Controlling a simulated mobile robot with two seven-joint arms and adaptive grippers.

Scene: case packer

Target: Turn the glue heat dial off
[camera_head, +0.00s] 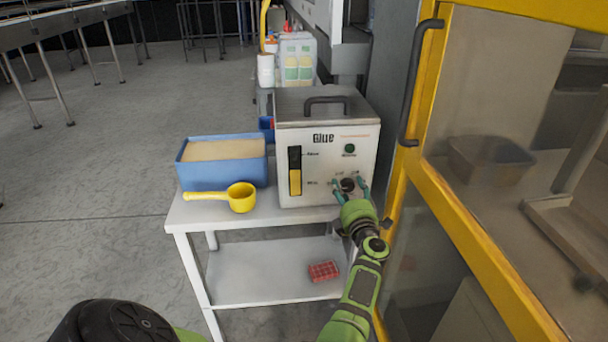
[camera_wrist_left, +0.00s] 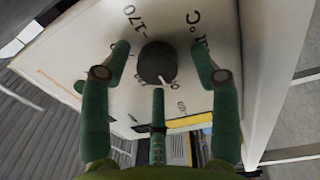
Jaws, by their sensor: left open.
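The glue heat dial (camera_head: 348,184) is a dark round knob low on the front of the white glue box (camera_head: 362,128). In the left wrist view, the dial (camera_wrist_left: 157,63) has a pale pointer mark at its lower right edge, with partly readable numbers around it, one of them 170. My left gripper (camera_head: 350,187) is open in front of the dial. In the left wrist view, my left gripper (camera_wrist_left: 161,62) has green fingers on both sides of the dial and one below it, with visible gaps at the sides. My right gripper is not in view.
The box stands on a white table (camera_head: 235,214) beside a blue bin of pale granules (camera_head: 205,177) and a yellow scoop (camera_head: 241,198). A red item (camera_head: 323,271) lies on the lower shelf. A yellow-framed machine door (camera_head: 418,160) stands close at right.

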